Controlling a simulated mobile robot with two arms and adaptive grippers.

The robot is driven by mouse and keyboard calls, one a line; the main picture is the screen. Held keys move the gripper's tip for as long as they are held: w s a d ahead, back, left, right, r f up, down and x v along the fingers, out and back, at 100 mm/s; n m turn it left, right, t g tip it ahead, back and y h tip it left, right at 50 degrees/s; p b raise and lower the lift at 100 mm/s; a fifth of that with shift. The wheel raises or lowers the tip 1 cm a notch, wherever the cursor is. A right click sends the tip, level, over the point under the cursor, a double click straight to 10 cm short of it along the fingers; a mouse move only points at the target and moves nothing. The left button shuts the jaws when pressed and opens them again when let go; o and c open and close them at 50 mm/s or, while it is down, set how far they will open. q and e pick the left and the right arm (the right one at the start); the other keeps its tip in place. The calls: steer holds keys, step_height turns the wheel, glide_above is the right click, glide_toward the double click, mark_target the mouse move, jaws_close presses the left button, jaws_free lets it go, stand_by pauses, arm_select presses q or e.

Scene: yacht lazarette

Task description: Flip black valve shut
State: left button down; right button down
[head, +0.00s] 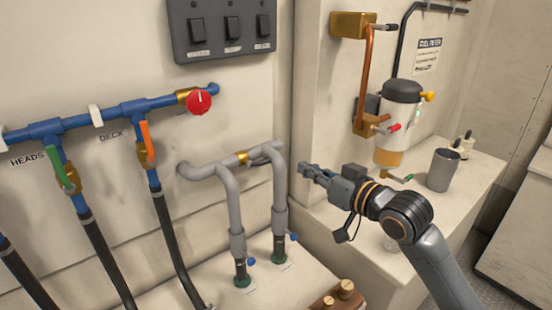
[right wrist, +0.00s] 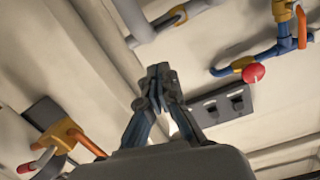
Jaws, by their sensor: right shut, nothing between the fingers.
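My right gripper (head: 303,170) is shut and empty. It is well below and left of that lever, in front of the wall corner, and touches nothing that I can see. Its closed fingers also show in the right wrist view (right wrist: 160,72). My left gripper is out of view.
A grey cup (head: 443,169) stands on the ledge. Blue pipes (head: 85,125) with coloured valves and a switch panel (head: 225,30) are on the left wall.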

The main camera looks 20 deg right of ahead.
step_height(320, 180, up, 3)
steer(key=shift+d+f, duration=0.1)
steer(key=shift+d, duration=0.05)
steer(key=shift+w, duration=0.1)
steer(key=p, duration=0.3)
glide_above(258, 163)
steer(key=s+d, duration=0.3)
steer(key=d, duration=0.2)
steer(key=shift+w+a+f, duration=0.15)
steer(key=shift+w+f, duration=0.1)
steer(key=shift+f, duration=0.5)
steer(key=shift+w+a+f, duration=0.2)
steer(key=shift+f, duration=0.6)
steer(key=shift+w+a+f, duration=0.15)
steer(key=shift+w+f, duration=0.1)
steer(key=shift+f, duration=0.5)
steer(key=shift+p, duration=0.3)
